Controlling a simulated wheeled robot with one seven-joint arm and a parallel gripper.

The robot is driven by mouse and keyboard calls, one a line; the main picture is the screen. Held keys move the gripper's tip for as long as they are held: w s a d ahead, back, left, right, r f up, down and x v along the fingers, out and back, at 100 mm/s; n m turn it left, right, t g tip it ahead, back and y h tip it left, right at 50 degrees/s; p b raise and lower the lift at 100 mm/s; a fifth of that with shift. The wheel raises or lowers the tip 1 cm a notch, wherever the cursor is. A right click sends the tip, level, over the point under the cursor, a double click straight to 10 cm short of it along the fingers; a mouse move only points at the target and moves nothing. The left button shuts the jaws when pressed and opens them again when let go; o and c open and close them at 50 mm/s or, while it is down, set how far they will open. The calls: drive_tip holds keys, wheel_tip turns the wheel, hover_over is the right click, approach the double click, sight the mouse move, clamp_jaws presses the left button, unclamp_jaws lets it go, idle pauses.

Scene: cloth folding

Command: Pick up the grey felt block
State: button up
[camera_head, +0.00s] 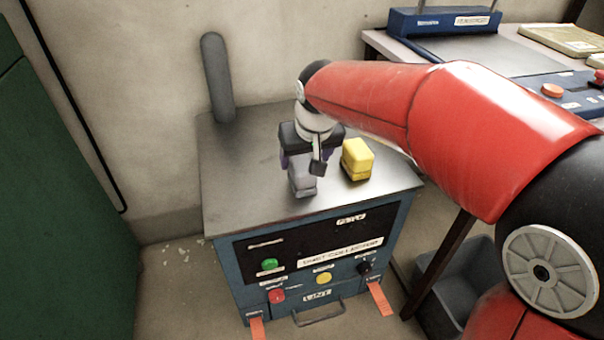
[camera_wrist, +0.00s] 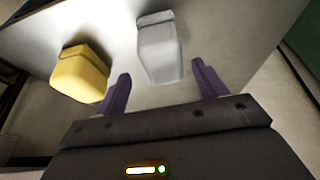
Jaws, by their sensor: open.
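The grey felt block (camera_head: 303,178) stands on the metal top of the blue cabinet, near its front edge. In the wrist view the grey block (camera_wrist: 159,55) is pale and lies ahead of the gap between the two purple fingers. My gripper (camera_head: 302,165) is over the block in the head view, with its fingers partly hidden by the gripper body and the block. In the wrist view my gripper (camera_wrist: 160,88) is open, and nothing is held between its fingers. I cannot tell whether a finger touches the block.
A yellow block (camera_head: 357,158) stands just right of the grey block; it also shows in the wrist view (camera_wrist: 80,75). The cabinet top (camera_head: 245,185) is clear on the left. A dark grey post (camera_head: 216,78) rises at its back left. A table with a blue device (camera_head: 440,22) stands at right.

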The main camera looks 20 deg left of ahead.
sight(303, 163)
drive_tip(key=x, duration=0.5)
drive_tip(key=shift+s+a+f, duration=0.15)
drive_tip(key=shift+s+f, duration=0.05)
drive_tip(key=shift+c, duration=0.3)
drive_tip(key=c, duration=1.1)
drive_tip(key=shift+r, duration=0.1)
wheel_tip(303, 163, up, 20)
drive_tip(key=shift+f+p, duration=0.1)
drive_tip(key=shift+p, duration=1.05)
